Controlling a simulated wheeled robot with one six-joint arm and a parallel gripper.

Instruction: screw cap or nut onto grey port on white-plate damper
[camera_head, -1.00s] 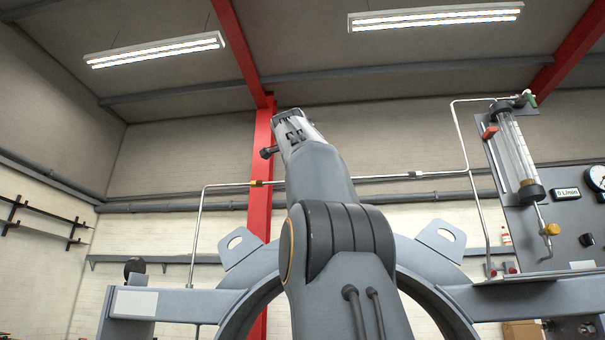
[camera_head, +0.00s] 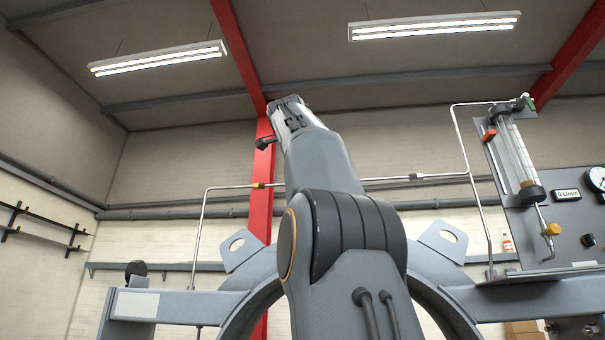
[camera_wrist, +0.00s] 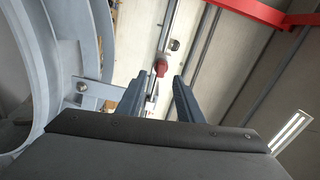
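My gripper (camera_wrist: 161,77) is open in the wrist view, with its two dark fingers apart and nothing visibly held. In the head view my arm points up and slightly left, and its fingers cannot be made out. A grey damper ring (camera_head: 262,283) stands behind my arm; a white plate (camera_head: 136,303) is on its left beam. Part of a grey ring also shows at the left of the wrist view (camera_wrist: 42,70). I cannot make out a grey port, cap or nut. A small red piece (camera_wrist: 161,67) shows beyond the gap between my fingers; I cannot tell what it is.
A panel with a flow tube (camera_head: 515,150), a digital readout (camera_head: 567,195) and a gauge (camera_head: 597,179) stands at the right. A thin pipe (camera_head: 390,179) crosses behind the ring. A black knob (camera_head: 135,269) rises by the left beam. Lifting lugs (camera_head: 443,238) project from the ring.

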